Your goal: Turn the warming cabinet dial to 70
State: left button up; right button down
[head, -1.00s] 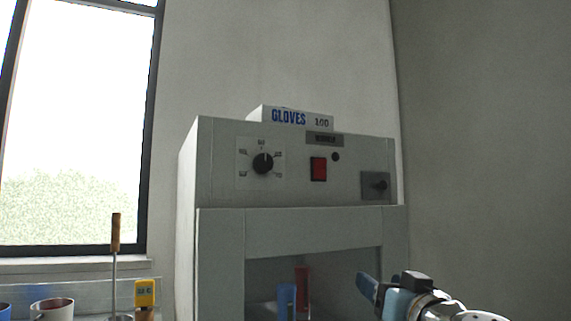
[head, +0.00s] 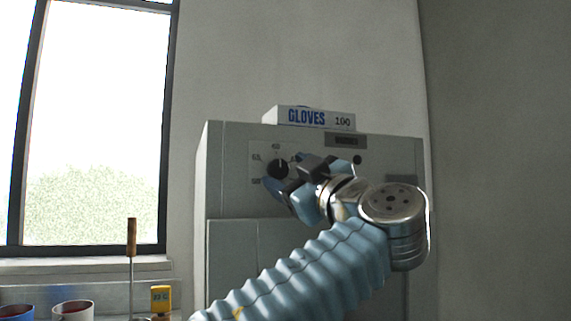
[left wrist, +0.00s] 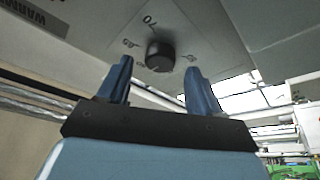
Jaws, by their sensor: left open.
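The warming cabinet (head: 232,170) is a grey box by the wall. Its black round dial (head: 279,169) sits on a pale numbered plate at the upper left of the front panel, with 60 at the top. In the left wrist view the dial (left wrist: 160,56) lies ahead of and between the two blue fingertips, with a gap on both sides. A 70 mark shows by it; I cannot read the pointer's setting for sure. My left gripper (head: 283,176) is open at the dial, and also shows in the left wrist view (left wrist: 159,70). My right gripper is out of view.
A gloves box (head: 310,118) sits on the cabinet. Cups (head: 73,310), a wooden-handled tool (head: 131,238) and a yellow device (head: 161,299) stand lower left, below the window.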

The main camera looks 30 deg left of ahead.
pick_arm(q)
jog(key=shift+x, duration=0.95)
jog(key=shift+c, duration=0.5)
jog(key=c, duration=1)
jog(key=shift+o, duration=0.2)
